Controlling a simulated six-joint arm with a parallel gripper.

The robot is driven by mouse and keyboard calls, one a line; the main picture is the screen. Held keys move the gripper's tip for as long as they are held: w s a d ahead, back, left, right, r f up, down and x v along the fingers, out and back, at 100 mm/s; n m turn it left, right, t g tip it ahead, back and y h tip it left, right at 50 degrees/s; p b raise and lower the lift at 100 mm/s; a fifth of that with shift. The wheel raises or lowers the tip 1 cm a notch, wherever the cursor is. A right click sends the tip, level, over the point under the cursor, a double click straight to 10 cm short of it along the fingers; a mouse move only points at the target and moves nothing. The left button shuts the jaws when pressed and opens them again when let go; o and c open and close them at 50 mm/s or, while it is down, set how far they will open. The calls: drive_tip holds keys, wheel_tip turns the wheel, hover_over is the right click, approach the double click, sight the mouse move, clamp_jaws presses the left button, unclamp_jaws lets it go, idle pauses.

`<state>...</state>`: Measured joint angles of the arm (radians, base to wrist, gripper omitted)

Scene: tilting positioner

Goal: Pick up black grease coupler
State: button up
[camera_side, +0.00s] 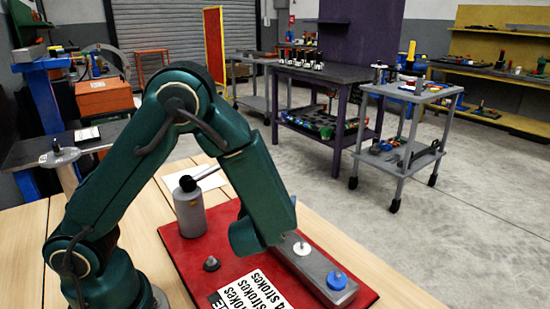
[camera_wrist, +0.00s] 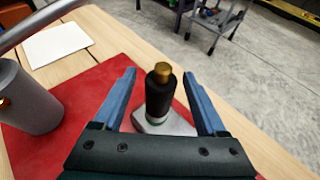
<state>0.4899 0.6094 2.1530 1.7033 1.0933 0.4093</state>
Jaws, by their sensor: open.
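The black grease coupler (camera_wrist: 159,95) shows in the wrist view as an upright black cylinder with a brass tip. It stands on a light grey block (camera_wrist: 178,125) with a green ring at its foot. My gripper (camera_wrist: 160,73) is open, with one blue finger on each side of the coupler and a visible gap to both. In the side view my arm hides the coupler and most of the gripper. There, a grey bar (camera_side: 317,273) carries a pale fitting (camera_side: 301,248) and a blue knob (camera_side: 337,280).
A red mat (camera_side: 190,257) lies on the wooden table (camera_side: 25,225). A small dark fitting (camera_side: 211,264) and a printed white sheet (camera_side: 262,293) lie in front. White paper (camera_wrist: 57,45) lies beyond the mat.

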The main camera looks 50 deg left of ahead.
drive_tip(key=shift+x, duration=1)
drive_tip(key=c, duration=1.1)
clamp_jaws()
drive_tip(key=shift+r, duration=0.2)
